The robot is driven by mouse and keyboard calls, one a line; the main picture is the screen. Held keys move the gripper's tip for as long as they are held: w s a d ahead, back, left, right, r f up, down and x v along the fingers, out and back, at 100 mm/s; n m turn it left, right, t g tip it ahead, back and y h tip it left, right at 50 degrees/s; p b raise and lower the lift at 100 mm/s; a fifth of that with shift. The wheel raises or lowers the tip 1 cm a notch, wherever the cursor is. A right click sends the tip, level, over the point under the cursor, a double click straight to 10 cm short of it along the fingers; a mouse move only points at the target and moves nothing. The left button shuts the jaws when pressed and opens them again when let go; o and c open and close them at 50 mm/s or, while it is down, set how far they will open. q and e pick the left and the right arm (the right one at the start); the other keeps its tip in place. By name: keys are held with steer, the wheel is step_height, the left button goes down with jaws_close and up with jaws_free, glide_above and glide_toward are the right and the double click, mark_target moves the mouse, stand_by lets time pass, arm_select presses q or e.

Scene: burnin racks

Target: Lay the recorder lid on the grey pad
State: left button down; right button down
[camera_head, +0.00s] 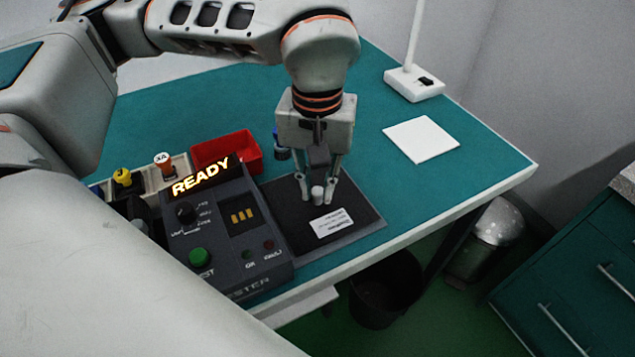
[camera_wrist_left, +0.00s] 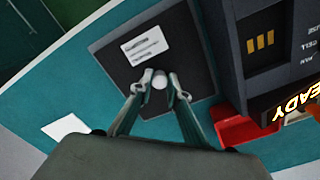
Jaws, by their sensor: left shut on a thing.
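The recorder lid (camera_head: 297,224) is a dark, flat plate with a white printed label and a small pale knob. My left gripper (camera_head: 319,197) points down and is shut on the knob; the left wrist view shows both fingertips (camera_wrist_left: 161,83) on either side of it. The lid lies flat over the grey pad (camera_head: 372,219), whose border shows around it. I cannot tell whether the lid touches the pad or is just above it. The wrist and fingers hide part of the lid's far side. My right gripper is not in view.
A tester (camera_head: 225,238) with a lit READY display stands just left of the pad. A red tray (camera_head: 228,150) is behind it. A white square (camera_head: 421,139) and a lamp base (camera_head: 414,83) are at the right. The table's front edge is close to the pad.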

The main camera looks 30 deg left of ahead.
arm_select(q)
steer(key=shift+f, duration=0.2)
steer(key=c, duration=1.8)
jaws_free()
steer(key=shift+c, duration=0.2)
